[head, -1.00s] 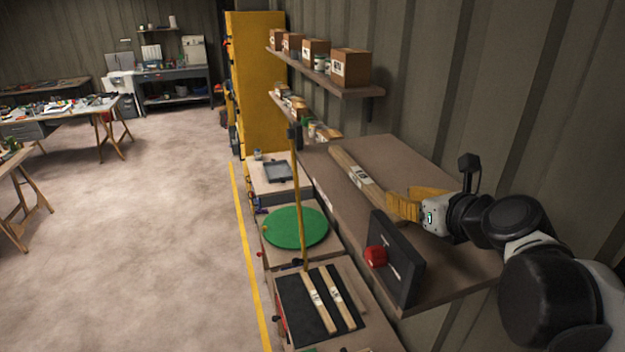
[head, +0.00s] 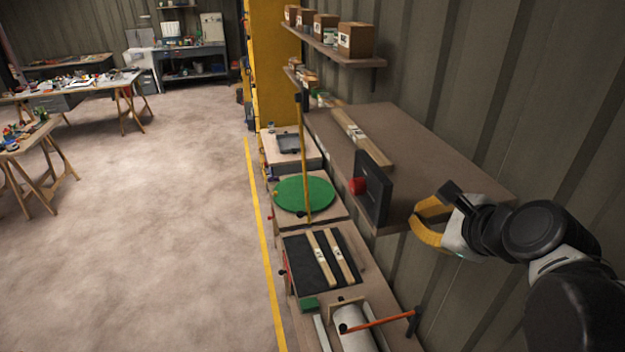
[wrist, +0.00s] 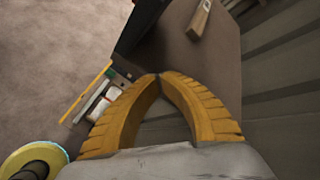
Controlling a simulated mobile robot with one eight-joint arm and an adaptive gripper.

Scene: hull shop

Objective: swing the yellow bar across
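The yellow bar (head: 302,160) is long and thin with dark ends. In the head view it runs up the picture past the green disc (head: 290,194); I cannot tell whether it stands or lies level.
A black upright panel (head: 373,187) with a red knob (head: 357,186) stands at the shelf's edge, left of my gripper. A wooden plank (head: 362,140) lies on the shelf. An orange bar (head: 378,322) crosses a white roller at the front.

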